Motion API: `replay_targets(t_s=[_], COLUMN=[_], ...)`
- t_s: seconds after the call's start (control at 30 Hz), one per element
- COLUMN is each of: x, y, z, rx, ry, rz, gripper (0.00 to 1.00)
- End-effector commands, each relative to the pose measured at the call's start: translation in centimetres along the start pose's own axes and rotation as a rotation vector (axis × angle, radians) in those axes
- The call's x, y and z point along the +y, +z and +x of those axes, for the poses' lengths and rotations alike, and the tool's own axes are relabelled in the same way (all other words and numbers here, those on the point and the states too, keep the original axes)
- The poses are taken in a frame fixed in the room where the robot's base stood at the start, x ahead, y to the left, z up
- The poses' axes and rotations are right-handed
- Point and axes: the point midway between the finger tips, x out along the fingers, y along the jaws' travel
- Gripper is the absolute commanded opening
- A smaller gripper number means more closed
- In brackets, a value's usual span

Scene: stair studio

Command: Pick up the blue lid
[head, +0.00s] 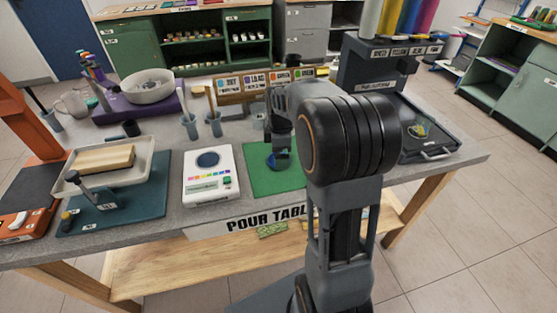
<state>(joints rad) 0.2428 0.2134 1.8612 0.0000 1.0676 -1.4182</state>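A small round blue thing (272,162), which looks like the blue lid, lies on the green mat (258,184) near the front of the table. My gripper (280,160) points down right over it and hides part of it. The gripper is dark and small in this view, so its finger gap and any contact with the lid cannot be made out. My arm covers the right part of the mat.
A white scale (211,184) with a dark round plate stands left of the mat. Grey cups (215,127) and a row of labelled boxes (255,85) stand behind.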

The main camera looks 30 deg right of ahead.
Motion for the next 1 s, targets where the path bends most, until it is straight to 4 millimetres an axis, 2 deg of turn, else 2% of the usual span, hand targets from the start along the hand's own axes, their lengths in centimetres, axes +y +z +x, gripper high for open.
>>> replay_targets(t_s=[0.13,0.43,0.9,1.0], x=[-0.01,0.01,0.01,0.01], y=[0.01,0.00,0.00,0.00], z=[1.43,1.67,1.65,1.64], rx=[0.000,0.000,0.000,0.000], ry=[-0.001,0.001,0.001,0.001], rz=[0.000,0.000,0.000,0.000], gripper=[1.00,1.00,0.56,0.54])
